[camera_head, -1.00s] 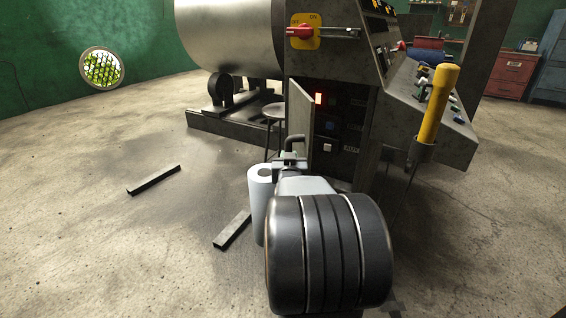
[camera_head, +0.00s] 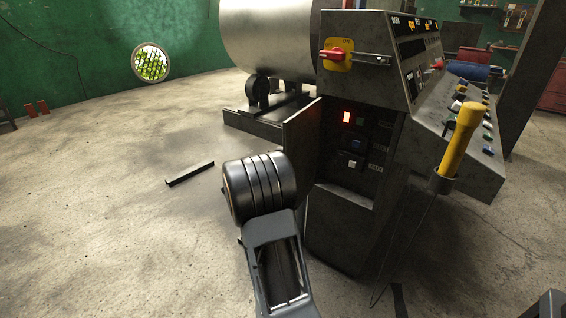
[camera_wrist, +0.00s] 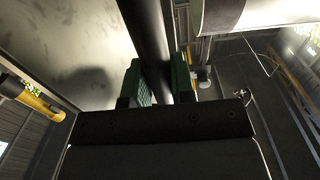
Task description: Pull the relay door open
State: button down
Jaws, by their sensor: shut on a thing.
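The relay door (camera_head: 301,138) is a dark metal panel on the left of the control cabinet's front. It stands swung outward, so the relay bay (camera_head: 366,130) behind it shows a lit red button, a blue one and a white one. In the wrist view my gripper (camera_wrist: 160,83) has its green-padded fingers on both sides of a dark round bar, the door handle (camera_wrist: 148,32), and is shut on it. In the head view my arm hides the gripper and the handle.
The control cabinet (camera_head: 340,220) carries a red switch lever (camera_head: 337,55) and a yellow-handled lever (camera_head: 461,140). A large metal drum (camera_head: 270,40) stands behind the door. A dark bar (camera_head: 190,173) lies on the floor at left, where the floor is mostly clear.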

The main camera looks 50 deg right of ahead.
jog(key=shift+w+g+p, duration=0.3)
jog(key=shift+w, duration=0.2)
jog(key=shift+m, duration=0.3)
jog(key=c, duration=1)
grip_release()
jog(key=shift+a, duration=0.1)
jog(key=a+p, duration=0.3)
jog(key=a, duration=1)
jog(key=shift+a, duration=0.35)
jog(key=shift+r, duration=0.1)
